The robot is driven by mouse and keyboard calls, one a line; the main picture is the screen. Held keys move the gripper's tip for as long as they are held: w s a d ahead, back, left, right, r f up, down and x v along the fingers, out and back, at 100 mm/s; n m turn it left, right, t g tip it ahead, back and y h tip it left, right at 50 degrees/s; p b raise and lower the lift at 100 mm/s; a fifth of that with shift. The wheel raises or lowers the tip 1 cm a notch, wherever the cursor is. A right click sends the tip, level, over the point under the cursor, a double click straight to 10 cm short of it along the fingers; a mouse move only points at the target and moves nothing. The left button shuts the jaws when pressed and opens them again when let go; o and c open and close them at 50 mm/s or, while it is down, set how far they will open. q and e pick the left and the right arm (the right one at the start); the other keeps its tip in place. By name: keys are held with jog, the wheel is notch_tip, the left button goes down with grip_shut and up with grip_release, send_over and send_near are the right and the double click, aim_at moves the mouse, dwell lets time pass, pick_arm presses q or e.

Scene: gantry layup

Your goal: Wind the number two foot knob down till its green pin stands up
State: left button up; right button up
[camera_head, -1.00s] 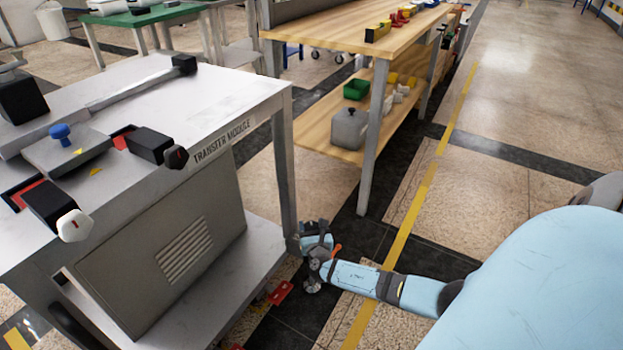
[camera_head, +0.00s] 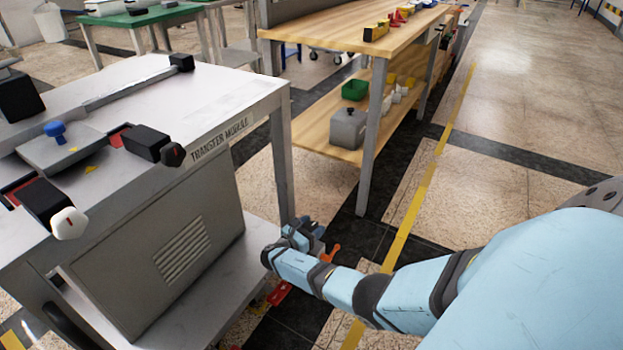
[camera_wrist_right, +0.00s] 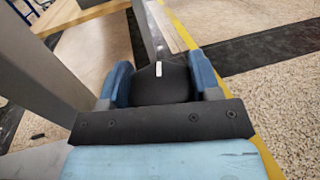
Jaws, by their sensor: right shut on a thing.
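The foot knob, a black knob with a white mark, shows in the right wrist view (camera_wrist_right: 162,88) between the two blue fingers of my right gripper (camera_wrist_right: 161,78). The gripper is shut on it, with a finger at each side. In the head view my right gripper (camera_head: 304,232) is low beside the near right leg of the transfer module table (camera_head: 283,165); my arm hides the knob and foot there. No number and no green pin can be made out. My left gripper is not in view.
An orange part (camera_head: 331,253) sticks out just right of my gripper. A red piece (camera_head: 279,293) lies low by the table's lower shelf (camera_head: 215,290). A wooden workbench (camera_head: 345,38) stands behind. The floor to the right, past the yellow line (camera_head: 428,185), is clear.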

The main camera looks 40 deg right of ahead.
jog(key=m+g, duration=0.1)
jog(key=g, duration=0.1)
jog(key=shift+m+g, duration=0.4)
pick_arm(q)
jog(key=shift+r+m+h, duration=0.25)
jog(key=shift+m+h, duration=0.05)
pick_arm(e)
jog(key=shift+m+g, duration=0.3)
jog(key=shift+g, duration=0.2)
jog(key=shift+s+m+g, duration=0.1)
jog(key=shift+m+g, duration=0.3)
jog(key=shift+g, duration=0.2)
jog(key=o, duration=0.9)
jog(key=shift+o, duration=0.2)
